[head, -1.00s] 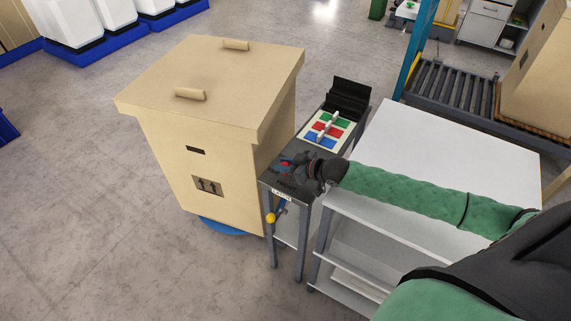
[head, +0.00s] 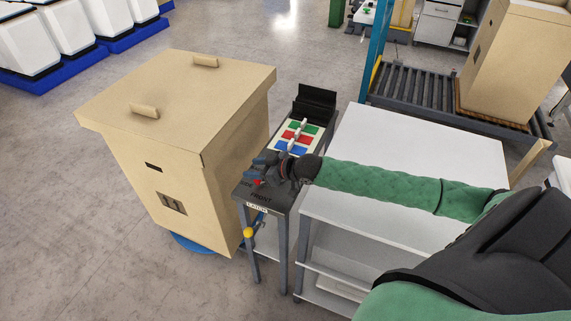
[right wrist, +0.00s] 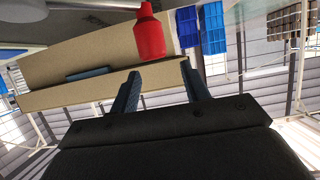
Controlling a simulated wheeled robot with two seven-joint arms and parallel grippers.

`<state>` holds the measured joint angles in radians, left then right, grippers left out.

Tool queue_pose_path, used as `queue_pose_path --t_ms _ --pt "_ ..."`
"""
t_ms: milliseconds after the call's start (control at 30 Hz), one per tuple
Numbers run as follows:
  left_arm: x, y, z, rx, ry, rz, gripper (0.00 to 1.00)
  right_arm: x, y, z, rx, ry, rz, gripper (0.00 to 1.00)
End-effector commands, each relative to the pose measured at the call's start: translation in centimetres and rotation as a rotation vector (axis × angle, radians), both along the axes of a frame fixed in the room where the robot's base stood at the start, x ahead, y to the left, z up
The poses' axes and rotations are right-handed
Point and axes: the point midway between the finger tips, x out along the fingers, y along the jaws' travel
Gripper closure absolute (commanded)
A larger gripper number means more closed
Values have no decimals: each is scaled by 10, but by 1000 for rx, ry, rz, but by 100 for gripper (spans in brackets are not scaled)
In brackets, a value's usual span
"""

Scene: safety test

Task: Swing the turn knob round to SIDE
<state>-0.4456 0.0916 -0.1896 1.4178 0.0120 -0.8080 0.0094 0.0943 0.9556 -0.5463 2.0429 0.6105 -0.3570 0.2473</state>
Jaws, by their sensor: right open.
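The turn knob shows as a small red piece (head: 259,182) on the dark top of a narrow stand (head: 279,198), by the printed words SIDE and FRONT. My right gripper (head: 262,165) is over this end of the stand, close to the knob. Whether a finger touches the knob I cannot tell. The knob's base is partly hidden in the head view. My left gripper is not in view.
A large cardboard box (head: 185,110) stands close left of the stand. A panel with coloured squares (head: 296,136) and a black upright piece (head: 315,103) are farther back on it. A yellow ball (head: 249,232) hangs below its front edge. A white shelved cart (head: 400,150) stands right.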

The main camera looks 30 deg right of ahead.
Motion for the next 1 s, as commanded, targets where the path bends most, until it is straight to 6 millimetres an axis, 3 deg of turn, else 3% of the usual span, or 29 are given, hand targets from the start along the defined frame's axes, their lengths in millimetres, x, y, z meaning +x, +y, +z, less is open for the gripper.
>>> queue_pose_path --t_ms 67,500,1000 --pt "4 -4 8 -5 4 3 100 1 0 9 0 -4 1 54" --pt "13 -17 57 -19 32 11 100 -45 -35 41 -3 0 0 54" --pt "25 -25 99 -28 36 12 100 -78 -59 66 -2 1 -1 54"
